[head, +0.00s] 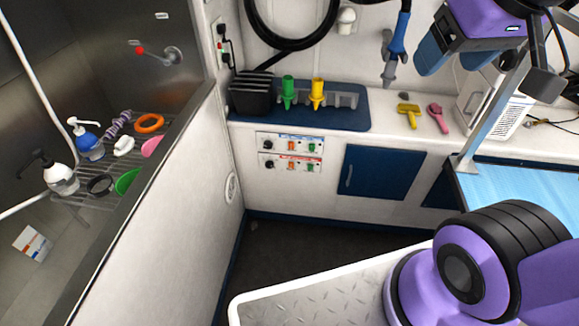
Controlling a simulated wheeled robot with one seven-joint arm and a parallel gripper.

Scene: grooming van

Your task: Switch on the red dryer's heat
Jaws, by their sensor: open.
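Two small control panels sit on the white cabinet front below the counter. The lower panel (290,163), with red lettering, has a black knob (269,164), an orange-red switch (291,166) and a green switch (310,167). The upper panel (290,143), with blue lettering, has the same layout. The switch positions are too small to tell. My purple gripper (488,70) is at the top right, open and with nothing seen between its fingers. It is well apart from the panels, above and to their right.
A blue tray (345,119) with a black box (252,93) and green and yellow nozzles lies on the counter above. A blue door (380,172) is right of the panels. A steel tub (180,130) with bottles fills the left; a blue table (525,195) stands right. The dark floor (290,255) before the panels is clear.

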